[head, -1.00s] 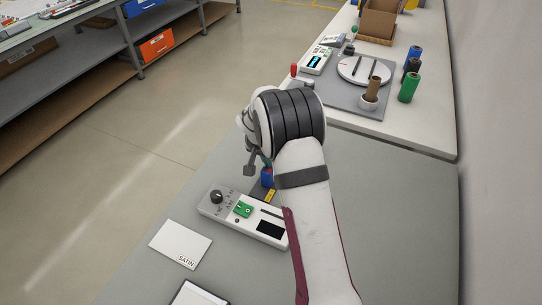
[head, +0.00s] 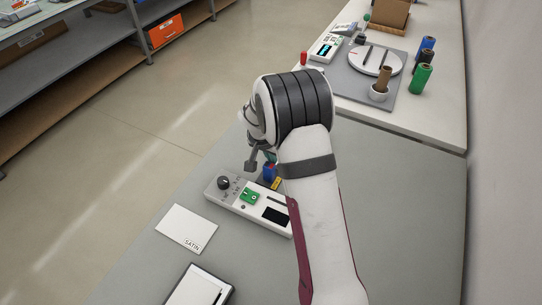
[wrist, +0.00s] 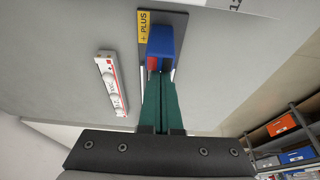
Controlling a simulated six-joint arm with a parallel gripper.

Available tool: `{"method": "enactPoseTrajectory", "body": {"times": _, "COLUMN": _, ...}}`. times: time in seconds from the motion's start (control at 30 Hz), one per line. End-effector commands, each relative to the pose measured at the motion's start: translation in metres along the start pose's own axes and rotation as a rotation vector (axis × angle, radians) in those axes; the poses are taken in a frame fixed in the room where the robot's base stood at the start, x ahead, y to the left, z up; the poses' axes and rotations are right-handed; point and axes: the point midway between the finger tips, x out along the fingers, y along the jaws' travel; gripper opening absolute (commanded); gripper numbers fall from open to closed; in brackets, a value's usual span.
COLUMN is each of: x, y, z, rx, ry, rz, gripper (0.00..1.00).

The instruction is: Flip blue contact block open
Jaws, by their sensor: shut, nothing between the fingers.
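The blue contact block (wrist: 163,42) fills the upper middle of the wrist view, with a red face on its left side. It sits on a dark plate (wrist: 178,22) beside a yellow "+ PLUS" label (wrist: 143,27). In the head view the block (head: 270,173) shows small beside my arm, at the back of the white device. My gripper (wrist: 157,76) has dark green fingers, closed together and empty. Their tips are at the near lower end of the block; I cannot tell whether they touch it. In the head view my arm hides most of the gripper.
The white device (head: 225,199) with a dark knob (head: 224,183) and a green switch (head: 249,196) lies on the grey table. A card marked SATIN (head: 187,228) lies in front. A white strip with round knobs (wrist: 111,84) is left of the block. The table right of my arm is clear.

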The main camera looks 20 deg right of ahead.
Motion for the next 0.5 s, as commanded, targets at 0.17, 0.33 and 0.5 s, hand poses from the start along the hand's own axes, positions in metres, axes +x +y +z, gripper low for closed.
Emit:
{"method": "enactPoseTrajectory", "body": {"times": 0.17, "x": 0.006, "y": -0.001, "z": -0.037, "rx": 0.002, "ry": 0.011, "rz": -0.007, "gripper": 0.0}}
{"method": "enactPoseTrajectory", "body": {"times": 0.33, "x": -0.04, "y": -0.001, "z": -0.035, "rx": 0.0, "ry": 0.012, "rz": -0.008, "gripper": 0.0}}
{"method": "enactPoseTrajectory", "body": {"times": 0.5, "x": -0.073, "y": -0.001, "z": -0.035, "rx": -0.001, "ry": 0.013, "rz": -0.008, "gripper": 0.0}}
